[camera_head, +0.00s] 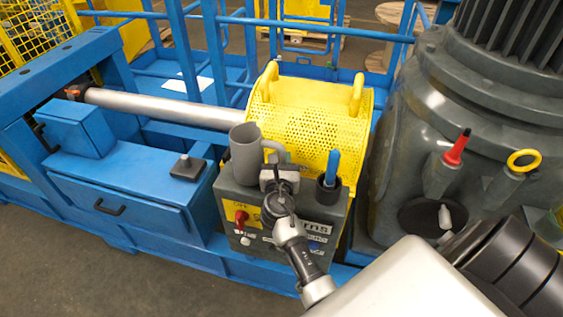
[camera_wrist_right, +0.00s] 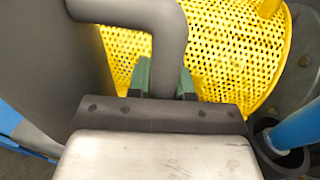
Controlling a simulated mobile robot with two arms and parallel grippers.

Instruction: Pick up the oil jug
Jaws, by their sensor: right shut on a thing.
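The oil jug (camera_head: 244,152) is a grey cup-shaped vessel with a side handle. In the head view it is upright at the top of a dark grey control box (camera_head: 235,197); I cannot tell whether it still touches the box. My right gripper (camera_head: 276,158) is at the handle, on the jug's right side. In the right wrist view the jug's body (camera_wrist_right: 45,60) fills the left, and the gripper's green-tipped fingers (camera_wrist_right: 162,80) are shut around the lower part of the handle (camera_wrist_right: 172,30). My left gripper is not in view.
A yellow perforated guard (camera_head: 310,120) stands right behind the jug. A black holder (camera_head: 328,190) with a blue-handled tool (camera_head: 333,165) is close on the right. A large grey gearbox housing (camera_head: 430,130) stands farther right.

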